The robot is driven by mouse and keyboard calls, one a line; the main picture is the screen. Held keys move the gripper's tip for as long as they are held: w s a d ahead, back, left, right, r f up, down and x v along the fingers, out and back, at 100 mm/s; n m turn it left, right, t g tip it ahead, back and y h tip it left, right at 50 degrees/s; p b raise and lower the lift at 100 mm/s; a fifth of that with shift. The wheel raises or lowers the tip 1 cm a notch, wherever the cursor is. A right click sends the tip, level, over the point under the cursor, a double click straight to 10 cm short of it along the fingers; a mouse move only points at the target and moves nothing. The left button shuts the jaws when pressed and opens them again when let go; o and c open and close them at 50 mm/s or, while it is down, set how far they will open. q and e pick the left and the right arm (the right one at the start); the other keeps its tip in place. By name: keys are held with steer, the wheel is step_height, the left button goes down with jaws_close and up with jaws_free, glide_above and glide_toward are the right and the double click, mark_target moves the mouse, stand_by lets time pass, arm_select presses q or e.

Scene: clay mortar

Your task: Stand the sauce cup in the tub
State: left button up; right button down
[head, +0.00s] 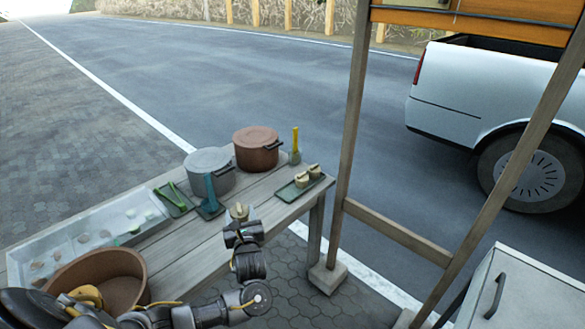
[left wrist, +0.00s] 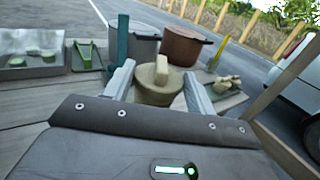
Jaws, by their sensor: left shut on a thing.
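A round beige clay piece (head: 239,211), like a small mortar with a raised stub on top, is at the front edge of the table; I take it to be the sauce cup. My left gripper (head: 241,222) is shut on it. In the left wrist view, the cup (left wrist: 154,90) sits upright between the two grey fingers of the gripper (left wrist: 160,84). Its base is hidden behind the gripper body. A wide brown round tub (head: 131,270) is at the lower left, partly hidden by my arm. My right gripper is not in view.
A grey pot (head: 208,165) and a brown pot (head: 256,150) stand at the back. A teal upright tool (head: 210,192), a green tool (head: 172,196), a small dark tray (head: 300,188) and a pale tray (head: 70,238) surround the cup. A wooden post (head: 346,140) rises at right.

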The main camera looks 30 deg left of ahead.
arm_select(q)
steer(key=shift+w, duration=0.1)
steer(key=w+d+r+m+t+h, duration=0.25)
steer(key=d+r+m+h, duration=0.2)
steer(key=d, duration=0.25)
steer(key=w+d+r+m+t+h, duration=0.2)
steer(key=w+d+r+m+h, duration=0.15)
steer(key=d+h, duration=0.3)
steer(key=s+d+r+m+h, duration=0.4)
steer(key=s+d+h, duration=0.2)
steer(key=s+d, duration=0.1)
steer(key=s+m+g+h, duration=0.2)
steer(key=s+h, duration=0.2)
steer(key=s, duration=0.5)
steer(key=shift+s+d+f, duration=0.4)
steer(key=shift+f, duration=0.05)
steer(key=shift+s+a, duration=0.1)
steer(key=shift+a, duration=0.05)
